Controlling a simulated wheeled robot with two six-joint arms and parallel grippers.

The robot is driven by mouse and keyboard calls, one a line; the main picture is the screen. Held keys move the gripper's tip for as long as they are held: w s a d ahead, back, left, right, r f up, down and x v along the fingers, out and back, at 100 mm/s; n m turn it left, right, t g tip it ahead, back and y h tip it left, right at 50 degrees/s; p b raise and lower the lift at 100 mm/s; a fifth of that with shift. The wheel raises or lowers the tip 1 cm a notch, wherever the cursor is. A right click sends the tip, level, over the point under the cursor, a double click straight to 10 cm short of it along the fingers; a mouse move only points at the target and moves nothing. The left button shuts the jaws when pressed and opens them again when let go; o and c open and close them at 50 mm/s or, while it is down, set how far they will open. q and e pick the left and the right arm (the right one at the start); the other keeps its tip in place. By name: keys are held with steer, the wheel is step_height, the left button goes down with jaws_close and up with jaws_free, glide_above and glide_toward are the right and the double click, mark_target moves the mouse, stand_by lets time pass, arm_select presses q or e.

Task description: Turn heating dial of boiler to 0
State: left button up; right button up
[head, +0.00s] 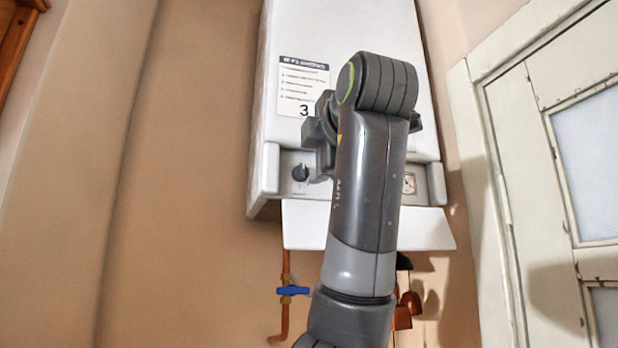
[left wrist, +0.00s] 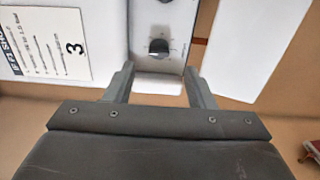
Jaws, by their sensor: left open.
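The boiler (head: 345,30) is a white wall unit with a grey control panel along its bottom. A dark round dial (head: 300,173) is at the panel's left; its caption is too small to read. In the left wrist view this dial (left wrist: 158,48) shows just beyond the fingertips, between their lines, with a scale around it. Part of a second knob (left wrist: 163,1) is cut off at the top edge there. My left gripper (head: 316,150) is open and empty in front of the panel; its jaws (left wrist: 157,80) appear apart from the dial. My right gripper is out of view.
A label reading 3 (head: 303,85) is above the dial. A white flap (head: 305,222) juts out below the panel. A gauge (head: 409,183) is at the panel's right. A blue valve handle (head: 293,290) sits on a copper pipe below. A door (head: 540,130) is at the right.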

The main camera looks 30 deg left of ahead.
arm_select(q)
steer(key=b+v, duration=0.2)
steer(key=v, duration=0.9)
steer(key=shift+b, duration=0.3)
